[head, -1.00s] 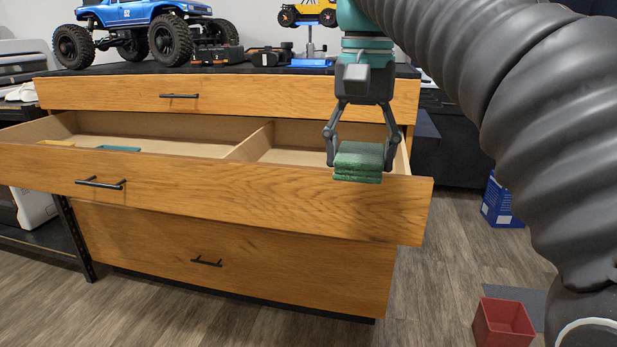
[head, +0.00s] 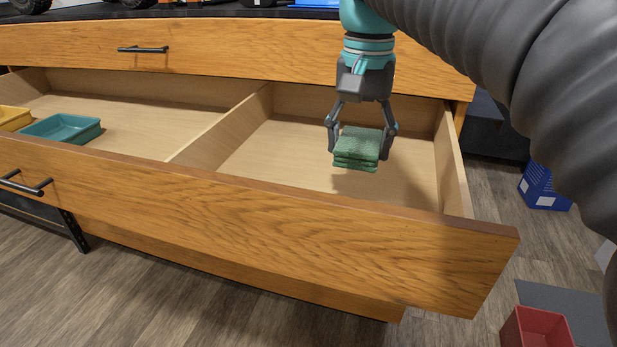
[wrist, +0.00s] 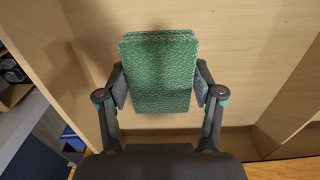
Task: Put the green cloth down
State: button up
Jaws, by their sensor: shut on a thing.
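The green cloth (head: 357,148) is a folded, layered, textured stack. My gripper (head: 360,140) is shut on its two sides and holds it over the right compartment of the open drawer (head: 290,150).
A wooden divider (head: 225,125) splits the drawer. The left compartment holds a teal tray (head: 62,130) and a yellow tray (head: 12,118). The right compartment looks otherwise empty. A red bin (head: 537,328) and a blue box (head: 543,188) stand on the floor at right.

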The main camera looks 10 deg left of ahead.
jog(key=a+f, duration=0.1)
jog(key=a, duration=0.1)
jog(key=a+f, duration=0.2)
jog(key=a, duration=0.1)
jog(key=w+a+f, duration=0.1)
jog(key=a+f, duration=0.1)
jog(key=a, duration=0.1)
jog(key=shift+a+f+b, duration=0.1)
jog(key=shift+f+b, duration=0.25)
jog(key=shift+f, duration=1.65)
jog(key=shift+f, duration=0.2)
jog(key=o, duration=1.1)
jog(key=shift+w, duration=0.1)
notch_tip(320, 180, up, 12)
jog(key=p, duration=0.1)
jog(key=shift+r, duration=0.2)
